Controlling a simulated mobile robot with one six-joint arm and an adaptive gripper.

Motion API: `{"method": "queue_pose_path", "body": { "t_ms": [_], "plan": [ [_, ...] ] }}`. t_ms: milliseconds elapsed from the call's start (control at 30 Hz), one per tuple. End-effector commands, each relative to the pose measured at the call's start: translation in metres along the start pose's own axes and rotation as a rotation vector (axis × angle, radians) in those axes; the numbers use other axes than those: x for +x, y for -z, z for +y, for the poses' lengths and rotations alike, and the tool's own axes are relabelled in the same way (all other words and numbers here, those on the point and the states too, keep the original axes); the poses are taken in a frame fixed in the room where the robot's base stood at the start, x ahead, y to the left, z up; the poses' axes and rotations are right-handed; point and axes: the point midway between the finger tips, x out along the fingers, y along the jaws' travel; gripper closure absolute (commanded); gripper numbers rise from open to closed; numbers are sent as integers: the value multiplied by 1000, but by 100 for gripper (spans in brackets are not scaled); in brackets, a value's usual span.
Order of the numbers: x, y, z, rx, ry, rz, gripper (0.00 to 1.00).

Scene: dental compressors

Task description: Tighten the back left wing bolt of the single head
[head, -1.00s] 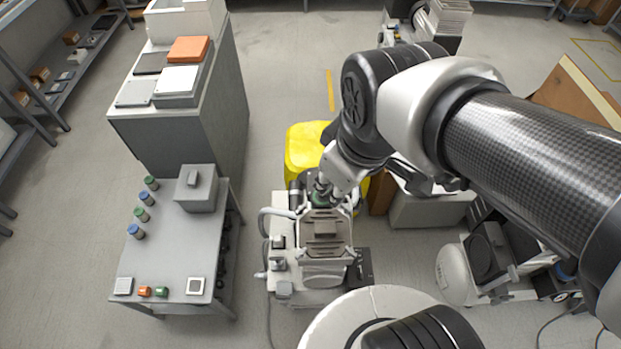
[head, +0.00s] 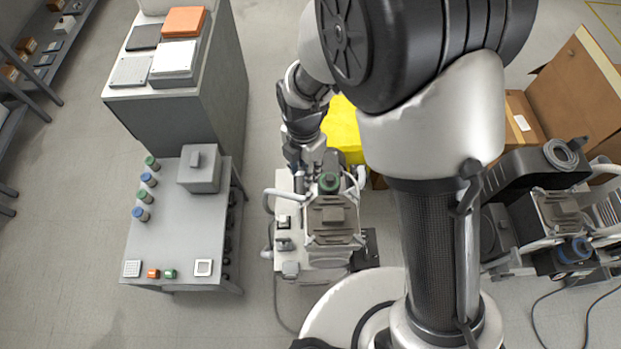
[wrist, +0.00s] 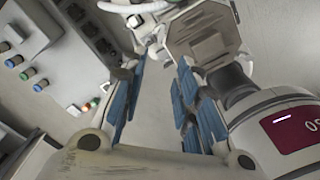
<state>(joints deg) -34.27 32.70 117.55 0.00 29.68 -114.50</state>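The single-head compressor (head: 333,245) stands right of the workbench in the head view. The compressor head (wrist: 203,38) shows beyond the right finger. I cannot make out the back left wing bolt; it is too small or hidden.
A grey workbench (head: 180,240) with bottles, a box and small buttons stands to the left. A tall grey cabinet (head: 190,110) is behind it. A yellow object (head: 345,130) lies behind the compressor. Another compressor (head: 560,215) and cardboard boxes (head: 575,90) stand at the right.

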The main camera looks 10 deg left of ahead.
Motion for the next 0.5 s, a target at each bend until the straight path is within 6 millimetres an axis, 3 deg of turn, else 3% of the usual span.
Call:
{"method": "queue_pose_path", "body": {
  "t_ms": [500],
  "plan": [
    [115, 0, -2, 4, 5, 2, 71]
  ]
}}
